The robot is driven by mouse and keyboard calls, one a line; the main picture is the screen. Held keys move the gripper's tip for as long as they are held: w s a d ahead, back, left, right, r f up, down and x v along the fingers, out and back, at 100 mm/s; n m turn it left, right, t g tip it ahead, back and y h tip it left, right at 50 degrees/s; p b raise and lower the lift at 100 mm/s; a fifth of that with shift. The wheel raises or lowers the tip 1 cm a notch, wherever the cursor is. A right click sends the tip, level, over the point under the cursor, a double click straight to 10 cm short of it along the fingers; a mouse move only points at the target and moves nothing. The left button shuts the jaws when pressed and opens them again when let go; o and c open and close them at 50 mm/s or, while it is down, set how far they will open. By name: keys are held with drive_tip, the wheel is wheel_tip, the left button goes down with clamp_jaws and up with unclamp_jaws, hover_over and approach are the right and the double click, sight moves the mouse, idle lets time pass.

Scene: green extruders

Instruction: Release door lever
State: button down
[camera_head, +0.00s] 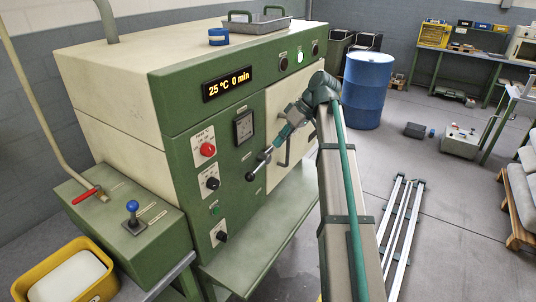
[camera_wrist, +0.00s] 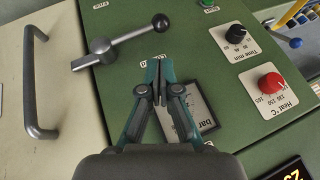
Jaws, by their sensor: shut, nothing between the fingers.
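The door lever (camera_wrist: 132,36) is a grey metal arm with a black ball knob (camera_wrist: 160,22) and a round hub at its other end. In the head view, the lever's black knob (camera_head: 250,176) sticks out from the green front panel beside the pale door (camera_head: 279,108). My gripper (camera_wrist: 159,62) is shut and empty, its teal fingertips together close to the lever. In the wrist view a gap shows between the fingertips and the lever arm; touch is not visible. In the head view my gripper (camera_head: 277,144) is beside the lever, partly hidden by my wrist.
The door's grey bar handle (camera_wrist: 33,80) stands out to the left of the lever in the wrist view. A red knob (camera_wrist: 271,83), a black knob (camera_wrist: 235,34) and a gauge (camera_wrist: 188,106) are on the panel near my gripper. A blue barrel (camera_head: 366,90) stands behind my arm.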

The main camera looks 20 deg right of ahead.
sight(253, 173)
drive_tip(key=p+x, duration=0.4)
drive_tip(key=x, duration=0.9)
drive_tip(key=shift+a+f, duration=0.1)
drive_tip(key=shift+f, duration=0.05)
drive_tip(key=shift+f, duration=0.1)
